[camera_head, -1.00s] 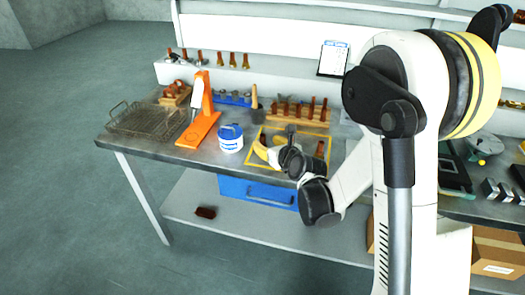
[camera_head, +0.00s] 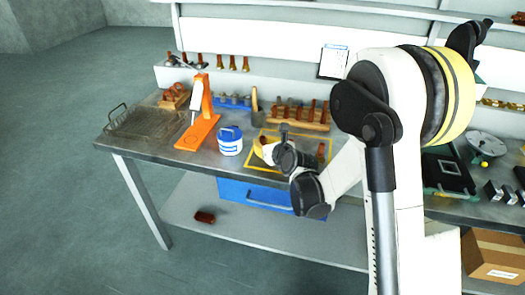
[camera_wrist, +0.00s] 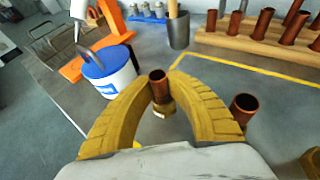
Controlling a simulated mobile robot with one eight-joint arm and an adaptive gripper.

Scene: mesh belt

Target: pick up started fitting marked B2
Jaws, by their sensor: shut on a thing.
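In the wrist view, my gripper (camera_wrist: 160,98) has its two curved yellow fingers closed around a copper fitting (camera_wrist: 158,78) with a brass-coloured lower end. The fitting stands roughly upright between the fingertips. I cannot read a B2 mark on it. A second copper fitting (camera_wrist: 242,108) stands to the right, apart from the fingers. In the head view my gripper (camera_head: 263,149) is over the yellow-outlined area of the bench, partly hidden by my wrist.
A white tub with a blue lid (camera_wrist: 108,72) is close to the left finger. Behind are an orange stand (camera_head: 200,130), a grey cup (camera_wrist: 178,32) and a wooden rack (camera_wrist: 255,42) of copper pieces. A wire basket (camera_head: 138,122) lies at the left end.

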